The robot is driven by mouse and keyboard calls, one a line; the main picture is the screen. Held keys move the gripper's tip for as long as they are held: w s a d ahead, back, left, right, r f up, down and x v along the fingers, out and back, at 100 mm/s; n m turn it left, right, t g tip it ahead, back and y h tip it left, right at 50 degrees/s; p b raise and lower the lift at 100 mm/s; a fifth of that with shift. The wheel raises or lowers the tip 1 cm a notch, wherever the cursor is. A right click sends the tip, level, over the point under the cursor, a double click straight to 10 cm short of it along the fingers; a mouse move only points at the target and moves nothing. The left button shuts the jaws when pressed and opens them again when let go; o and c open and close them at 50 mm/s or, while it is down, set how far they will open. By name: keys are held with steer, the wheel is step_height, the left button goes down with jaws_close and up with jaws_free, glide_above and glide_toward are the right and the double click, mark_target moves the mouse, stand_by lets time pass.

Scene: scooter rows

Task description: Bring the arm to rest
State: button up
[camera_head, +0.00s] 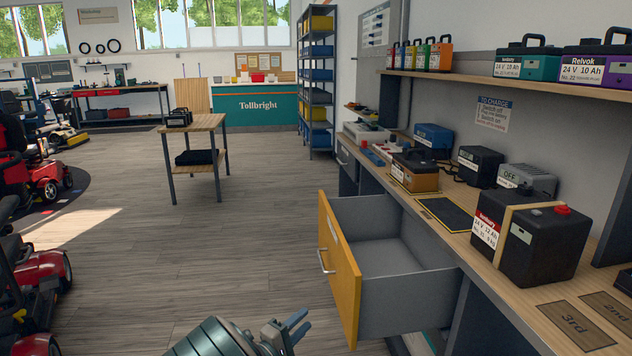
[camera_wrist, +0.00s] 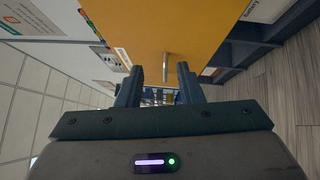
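My gripper (camera_head: 289,324) shows at the bottom edge of the head view, in front of the bench. Its two fingers (camera_wrist: 161,78) stand apart in the wrist view with nothing between them. The yellow-fronted drawer (camera_head: 343,272) is pulled out and looks empty inside. Its metal handle (camera_head: 326,262) is apart from my fingers in the head view. In the wrist view, the yellow drawer front (camera_wrist: 160,30) and its handle (camera_wrist: 166,67) lie beyond the fingertips.
The workbench (camera_head: 560,284) runs along the right with a large strapped black battery (camera_head: 540,246) and chargers on it. Batteries stand on the shelf (camera_head: 480,78) above. Red scooters (camera_head: 42,265) line the left, and a small wooden table (camera_head: 205,124) stands mid-room. The floor between is clear.

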steer(key=s+d+r+m+g+y+p, duration=0.1)
steer(key=s+d+r+m+g+p, duration=0.3)
steer(key=s+d+r+g+p, duration=0.45)
steer(key=s+d+r+m+g+y+p, duration=0.1)
steer(key=s+d+r+m+g+p, duration=0.35)
steer(key=d+r, duration=0.7)
steer(key=s+a+r+m+t+y+p, duration=0.1)
steer(key=s+r+m+y+p, duration=0.2)
steer(key=s+r+y+p, duration=0.7)
steer(key=s+r+p, duration=0.2)
steer(key=s+r, duration=0.6)
steer(key=r, duration=0.2)
